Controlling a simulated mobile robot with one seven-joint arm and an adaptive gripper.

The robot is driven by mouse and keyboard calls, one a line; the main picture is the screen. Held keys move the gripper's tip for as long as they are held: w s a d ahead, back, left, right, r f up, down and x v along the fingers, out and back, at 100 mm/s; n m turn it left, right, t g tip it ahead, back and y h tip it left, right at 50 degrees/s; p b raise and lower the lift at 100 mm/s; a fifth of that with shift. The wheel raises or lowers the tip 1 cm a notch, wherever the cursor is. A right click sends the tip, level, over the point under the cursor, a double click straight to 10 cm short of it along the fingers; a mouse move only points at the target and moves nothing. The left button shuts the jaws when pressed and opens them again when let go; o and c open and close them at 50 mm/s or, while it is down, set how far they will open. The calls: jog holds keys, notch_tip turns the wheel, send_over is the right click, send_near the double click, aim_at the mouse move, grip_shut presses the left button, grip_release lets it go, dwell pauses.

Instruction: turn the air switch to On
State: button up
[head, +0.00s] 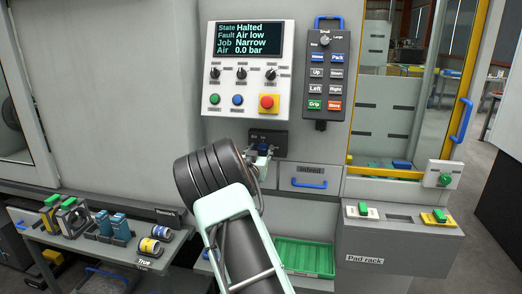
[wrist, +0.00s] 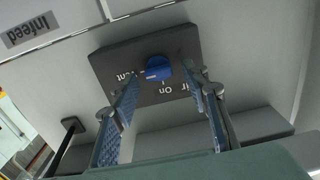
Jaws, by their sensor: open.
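The air switch is a blue knob (wrist: 158,68) on a dark box (wrist: 110,62) in the upper middle of the wrist view. The display (head: 245,40) reads Halted, Air low, 0.0 bar.
The control panel (head: 217,98) with a red stop button (head: 267,102) is above the box. A hanging pendant (head: 324,112) is to its right. An infeed drawer (head: 301,178) and a green tray (head: 305,258) lie lower right. A side table (head: 105,255) holds parts at left.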

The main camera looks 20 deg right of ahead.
jog(key=shift+w+d, duration=0.1)
jog(key=shift+w, duration=0.05)
grip_shut()
dwell(0.4)
